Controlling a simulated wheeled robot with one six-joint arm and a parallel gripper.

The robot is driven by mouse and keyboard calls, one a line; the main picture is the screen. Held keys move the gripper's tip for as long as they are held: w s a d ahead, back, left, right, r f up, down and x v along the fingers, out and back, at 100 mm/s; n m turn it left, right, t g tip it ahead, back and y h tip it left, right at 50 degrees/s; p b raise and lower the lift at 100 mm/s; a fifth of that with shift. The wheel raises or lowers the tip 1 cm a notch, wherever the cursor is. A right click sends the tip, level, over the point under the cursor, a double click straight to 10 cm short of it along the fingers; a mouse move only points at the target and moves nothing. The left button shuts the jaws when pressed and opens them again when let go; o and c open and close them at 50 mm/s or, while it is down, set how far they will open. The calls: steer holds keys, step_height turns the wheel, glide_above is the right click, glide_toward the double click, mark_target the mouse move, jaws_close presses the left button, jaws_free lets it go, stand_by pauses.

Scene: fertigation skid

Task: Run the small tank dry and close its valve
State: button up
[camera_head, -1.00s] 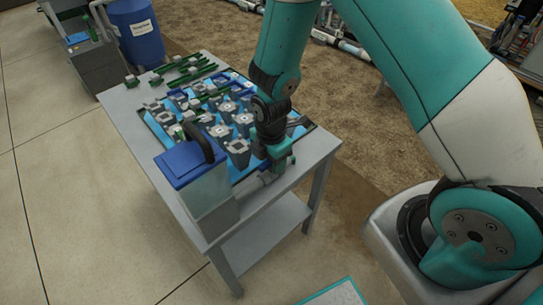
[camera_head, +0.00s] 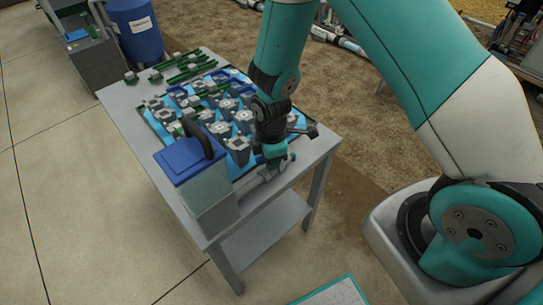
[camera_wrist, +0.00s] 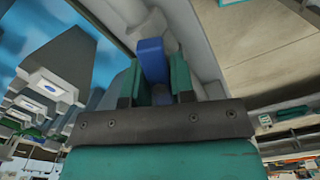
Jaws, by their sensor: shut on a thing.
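The small tank (camera_head: 210,195) is a clear box with a blue lid (camera_head: 189,160) and a black handle, upright on the near corner of the grey table (camera_head: 262,208). A grey outlet pipe (camera_head: 258,184) runs from its lower right side. The water level inside is not clear. My gripper (camera_head: 274,168) is low over the pipe, and its tips are hard to make out in the head view. In the wrist view, my gripper (camera_wrist: 156,82) has its two green fingers shut on a blue valve lever (camera_wrist: 152,58). The lever's lower part is hidden by my gripper.
A blue tray (camera_head: 150,124) with several grey fittings covers the table behind the tank. Several green strips (camera_head: 190,70) lie at the far end. A blue drum (camera_head: 137,30) stands beyond on the floor. The floor left of the table is clear.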

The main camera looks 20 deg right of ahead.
steer(key=m, duration=0.8)
steer(key=shift+p, duration=0.3)
steer(key=m, duration=0.6)
steer(key=shift+m, duration=0.3)
steer(key=o, duration=1)
steer(key=shift+c, duration=0.2)
step_height(320, 180, up, 10)
steer(key=p, duration=0.8)
steer(key=shift+r, duration=0.1)
